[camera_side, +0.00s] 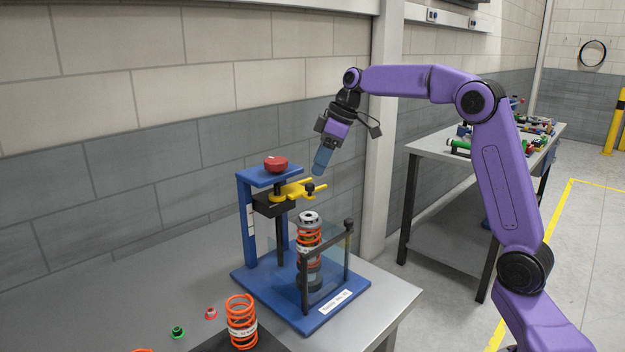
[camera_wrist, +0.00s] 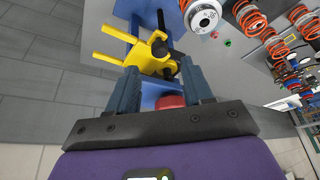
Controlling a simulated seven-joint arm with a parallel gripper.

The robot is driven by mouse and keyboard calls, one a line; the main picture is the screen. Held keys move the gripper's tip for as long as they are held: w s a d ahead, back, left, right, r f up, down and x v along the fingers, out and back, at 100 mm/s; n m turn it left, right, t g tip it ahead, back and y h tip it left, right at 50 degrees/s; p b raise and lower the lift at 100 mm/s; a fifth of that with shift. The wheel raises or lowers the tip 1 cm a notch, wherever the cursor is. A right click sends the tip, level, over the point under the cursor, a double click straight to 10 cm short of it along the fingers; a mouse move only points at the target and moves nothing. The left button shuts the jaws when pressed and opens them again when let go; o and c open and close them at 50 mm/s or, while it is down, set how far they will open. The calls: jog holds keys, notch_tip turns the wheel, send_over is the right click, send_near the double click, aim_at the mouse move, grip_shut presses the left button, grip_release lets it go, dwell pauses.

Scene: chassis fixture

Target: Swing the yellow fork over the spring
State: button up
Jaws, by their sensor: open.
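The yellow fork (camera_side: 291,193) is on the black block of the blue press stand, with a black knob (camera_side: 310,187) on it. In the wrist view the fork's two prongs (camera_wrist: 112,42) point left, away from the spring. The orange spring (camera_side: 309,262) stands upright on the stand's base, with a silver cap on top. The cap (camera_wrist: 204,14) is at the top of the wrist view, right of the fork. My gripper (camera_side: 320,168) is open and empty, just above the fork. In the wrist view the fork's knob lies ahead of the fingers (camera_wrist: 160,78).
The blue stand (camera_side: 247,225) carries a red button (camera_side: 276,163) on top. A clear guard with black posts (camera_side: 347,255) stands in front of the spring. A loose orange spring (camera_side: 241,318) and small red and green parts lie on the grey table (camera_side: 385,305). The wall is close behind.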

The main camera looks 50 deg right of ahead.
aim_at(310, 184)
jog(key=shift+x, duration=2.7)
jog(key=shift+c, duration=0.3)
grip_shut()
